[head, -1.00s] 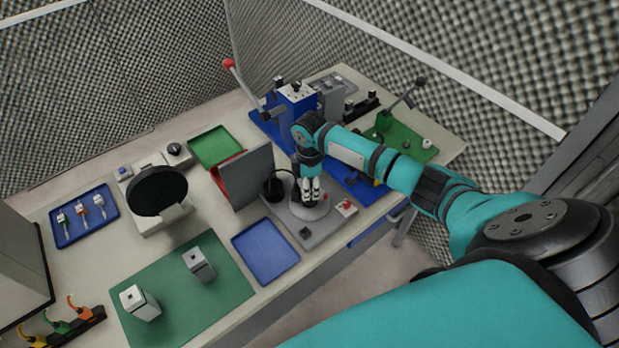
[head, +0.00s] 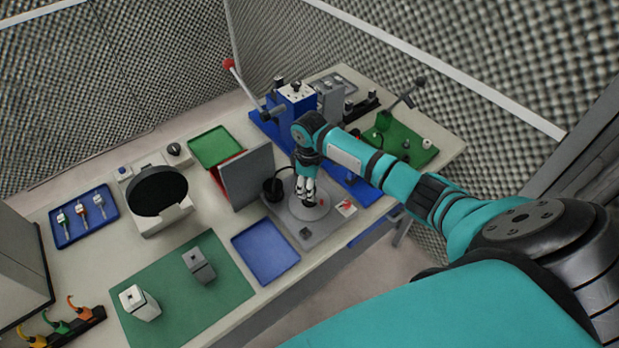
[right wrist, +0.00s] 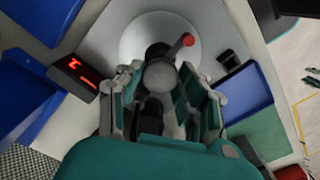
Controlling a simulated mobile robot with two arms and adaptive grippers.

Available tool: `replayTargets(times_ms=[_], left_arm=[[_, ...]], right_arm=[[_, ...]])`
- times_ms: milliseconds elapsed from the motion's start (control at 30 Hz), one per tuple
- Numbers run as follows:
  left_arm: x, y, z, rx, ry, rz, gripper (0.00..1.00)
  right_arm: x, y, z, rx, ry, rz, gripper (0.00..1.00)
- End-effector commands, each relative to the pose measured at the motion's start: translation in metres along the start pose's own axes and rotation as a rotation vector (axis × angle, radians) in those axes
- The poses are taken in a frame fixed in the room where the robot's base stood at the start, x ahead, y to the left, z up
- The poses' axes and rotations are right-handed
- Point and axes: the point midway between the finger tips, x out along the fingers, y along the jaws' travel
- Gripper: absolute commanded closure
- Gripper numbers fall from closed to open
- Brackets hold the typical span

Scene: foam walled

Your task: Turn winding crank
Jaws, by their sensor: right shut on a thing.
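The winding station is a grey plate with a pale round disc (head: 318,211) on it, in the middle of the table. In the right wrist view the disc (right wrist: 133,38) carries a dark crank arm with a red tip (right wrist: 188,40). My right gripper (head: 307,195) points down over the disc. In the right wrist view its fingers (right wrist: 165,95) are shut on a round grey knob (right wrist: 160,76), which seems to be the crank's handle. The fingers hide part of the crank. My left gripper is not in view.
A red-lit display (right wrist: 78,70) sits beside the disc. An upright grey panel (head: 252,177) and a black round piece (head: 275,188) stand close to the left of the gripper. A blue tray (head: 265,251) lies in front, and a blue press (head: 296,98) stands behind.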

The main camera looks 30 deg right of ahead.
Motion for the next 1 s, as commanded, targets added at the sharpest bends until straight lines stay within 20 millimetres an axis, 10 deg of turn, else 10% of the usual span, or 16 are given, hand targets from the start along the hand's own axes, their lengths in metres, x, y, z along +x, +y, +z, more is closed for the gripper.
replayTargets(times_ms=[1000], left_arm=[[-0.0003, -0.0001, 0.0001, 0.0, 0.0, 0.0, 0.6]], right_arm=[[-0.0019, 0.0015, -0.001, 0.509, 0.005, 0.002, 0.95]])
